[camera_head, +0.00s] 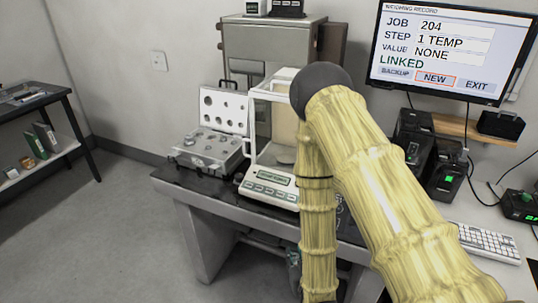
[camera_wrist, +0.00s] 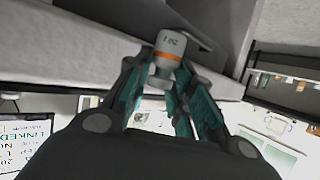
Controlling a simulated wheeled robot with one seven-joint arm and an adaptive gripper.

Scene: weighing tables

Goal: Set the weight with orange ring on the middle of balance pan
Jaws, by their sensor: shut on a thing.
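The weight with the orange ring (camera_wrist: 169,44) shows in the wrist view as a small pale grey cylinder with dark marking and an orange band. My gripper (camera_wrist: 166,68) has its teal-sided fingers closed on either side of it. In the head view my yellow arm hides most of the gripper and the weight. The balance (camera_head: 271,190) is a white unit with a front keypad and a glass-sided chamber, standing on the dark-topped table. Its pan (camera_head: 285,155) shows partly inside the chamber, with my arm covering the right side. The pan's middle is not clearly visible.
An open weight case (camera_head: 208,150) lies left of the balance. A grey cabinet (camera_head: 268,42) stands behind. A monitor (camera_head: 446,50), dark devices (camera_head: 447,178) and a keyboard (camera_head: 487,242) are at right. A dark shelf table (camera_head: 38,100) stands far left, with clear floor between.

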